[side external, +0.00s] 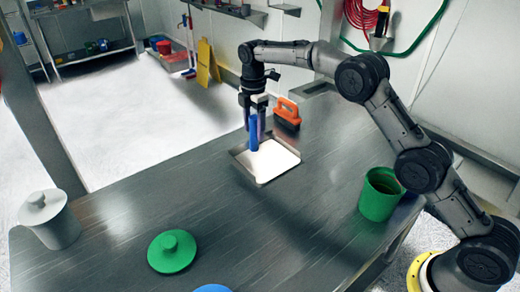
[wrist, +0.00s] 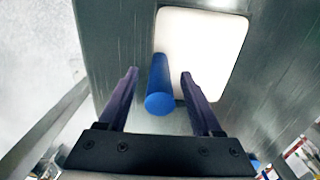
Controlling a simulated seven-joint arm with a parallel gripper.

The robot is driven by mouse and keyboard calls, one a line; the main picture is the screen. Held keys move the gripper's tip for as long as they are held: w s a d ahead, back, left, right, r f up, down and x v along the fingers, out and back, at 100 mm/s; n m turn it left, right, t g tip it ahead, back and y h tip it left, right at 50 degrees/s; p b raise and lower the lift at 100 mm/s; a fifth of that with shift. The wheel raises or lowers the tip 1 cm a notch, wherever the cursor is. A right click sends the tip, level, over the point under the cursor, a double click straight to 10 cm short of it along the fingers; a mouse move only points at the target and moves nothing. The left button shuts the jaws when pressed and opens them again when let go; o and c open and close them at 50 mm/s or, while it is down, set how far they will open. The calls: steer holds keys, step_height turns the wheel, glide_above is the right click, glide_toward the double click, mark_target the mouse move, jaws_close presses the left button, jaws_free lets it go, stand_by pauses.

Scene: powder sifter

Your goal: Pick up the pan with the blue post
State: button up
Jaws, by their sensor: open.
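The pan (side external: 262,181) is a shallow square metal tray near the far edge of the table, with a white surface inside. Its blue post (side external: 253,133) stands upright at the pan's far left side. My gripper (side external: 256,128) is over the post, with its fingers pointing down on either side of it. In the wrist view the post (wrist: 159,85) lies between the two open fingers (wrist: 160,80), with gaps on both sides. The white inside of the pan (wrist: 205,45) shows beyond it. The pan rests on the table.
An orange-handled brush (side external: 288,113) stands close behind the pan. A green open container (side external: 380,194) is at the right. A green lid (side external: 171,251) and a white lidded canister (side external: 48,219) are at the front left. The table (side external: 140,205) left of the pan is clear.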

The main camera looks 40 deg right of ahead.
jaws_close()
stand_by(1.2)
steer(key=shift+r, duration=0.25)
